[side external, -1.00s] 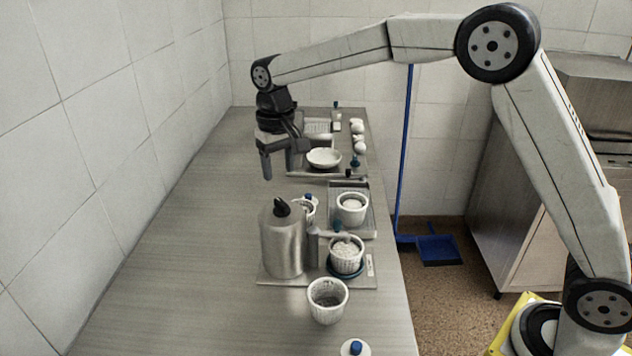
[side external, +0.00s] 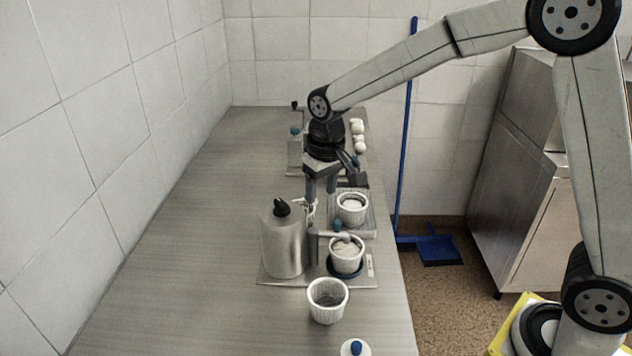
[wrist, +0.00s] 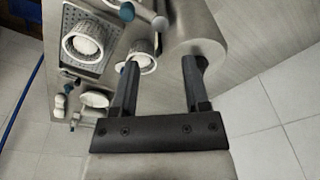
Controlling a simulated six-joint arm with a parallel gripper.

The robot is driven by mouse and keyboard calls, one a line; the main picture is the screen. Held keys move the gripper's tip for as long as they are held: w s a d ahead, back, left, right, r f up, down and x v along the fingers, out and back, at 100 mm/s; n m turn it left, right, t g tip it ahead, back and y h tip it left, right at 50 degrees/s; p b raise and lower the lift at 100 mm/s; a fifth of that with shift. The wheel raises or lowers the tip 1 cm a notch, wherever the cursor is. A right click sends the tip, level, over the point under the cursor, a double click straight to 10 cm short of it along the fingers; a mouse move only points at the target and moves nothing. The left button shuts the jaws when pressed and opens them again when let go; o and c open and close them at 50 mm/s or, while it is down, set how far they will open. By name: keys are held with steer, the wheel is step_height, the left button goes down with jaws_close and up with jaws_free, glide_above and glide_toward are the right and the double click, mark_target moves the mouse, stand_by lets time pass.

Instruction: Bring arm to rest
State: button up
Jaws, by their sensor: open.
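My gripper (side external: 321,192) points down above the counter, behind and slightly right of the metal canister (side external: 283,245). In the wrist view my gripper (wrist: 160,68) has its two fingers apart with nothing between them. A white basket with pale contents (side external: 351,221) stands on a tray to the right of the gripper. A second filled basket (side external: 346,267) stands on the plate beside the canister. Another basket (side external: 327,312), with dark contents, stands nearest the camera. In the wrist view a small basket (wrist: 148,66) shows beside one finger.
The canister's plate (side external: 300,282) carries a dosing post and spout. White rounded pieces (side external: 358,136) lie at the far right of the counter. A white knobbed lid (side external: 355,348) is at the front edge. The counter's left side (side external: 180,240) is clear. A tiled wall borders it.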

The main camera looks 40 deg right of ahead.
steer(key=s+d+f, duration=0.2)
steer(key=s+f, duration=0.1)
steer(key=s, duration=0.5)
steer(key=s+d+f+t, duration=0.1)
steer(key=s+d+f, duration=0.2)
steer(key=s, duration=0.6)
steer(key=shift+f+n+t, duration=0.3)
